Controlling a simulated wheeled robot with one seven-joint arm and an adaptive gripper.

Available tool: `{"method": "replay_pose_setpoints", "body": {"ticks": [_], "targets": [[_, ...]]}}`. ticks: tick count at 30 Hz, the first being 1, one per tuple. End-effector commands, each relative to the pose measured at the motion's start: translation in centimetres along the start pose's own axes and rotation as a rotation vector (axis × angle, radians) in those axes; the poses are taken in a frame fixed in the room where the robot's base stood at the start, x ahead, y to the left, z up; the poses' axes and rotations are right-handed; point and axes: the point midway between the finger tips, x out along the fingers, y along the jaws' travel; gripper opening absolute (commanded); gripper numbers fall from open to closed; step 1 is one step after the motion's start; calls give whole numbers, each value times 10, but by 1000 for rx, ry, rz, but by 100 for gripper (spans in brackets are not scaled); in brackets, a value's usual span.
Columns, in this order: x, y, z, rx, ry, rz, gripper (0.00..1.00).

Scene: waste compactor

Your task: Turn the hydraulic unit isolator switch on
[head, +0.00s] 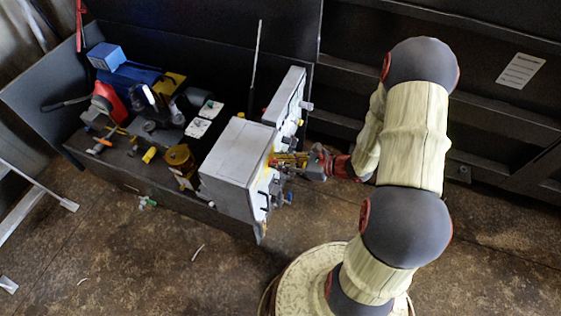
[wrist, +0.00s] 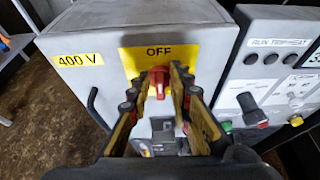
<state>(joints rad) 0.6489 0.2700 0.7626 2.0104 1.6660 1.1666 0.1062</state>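The isolator switch (wrist: 158,80) is a red knob on a yellow plate (wrist: 187,50) on the front of a grey cabinet (wrist: 105,22). Its handle looks upright, below the word OFF. My gripper (wrist: 157,84) is in front of it, one yellow-and-black finger on each side of the red handle. The fingers are apart, and I cannot tell whether they touch the handle. In the head view my gripper (head: 289,161) reaches the front face of the grey cabinet (head: 235,165) from the right. The red knob cannot be made out there.
A 400 V label (wrist: 80,60) and a black cabinet handle (wrist: 97,110) lie left of the switch. Pumps and motors fill the dark tray behind the cabinet.

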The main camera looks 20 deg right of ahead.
Motion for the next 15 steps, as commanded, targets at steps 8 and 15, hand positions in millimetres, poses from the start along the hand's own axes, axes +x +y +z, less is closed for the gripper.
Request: {"method": "replay_pose_setpoints", "body": {"ticks": [8, 15], "targets": [[0, 0, 0, 0, 0, 0, 2], [0, 0, 0, 0, 0, 0, 0]]}}
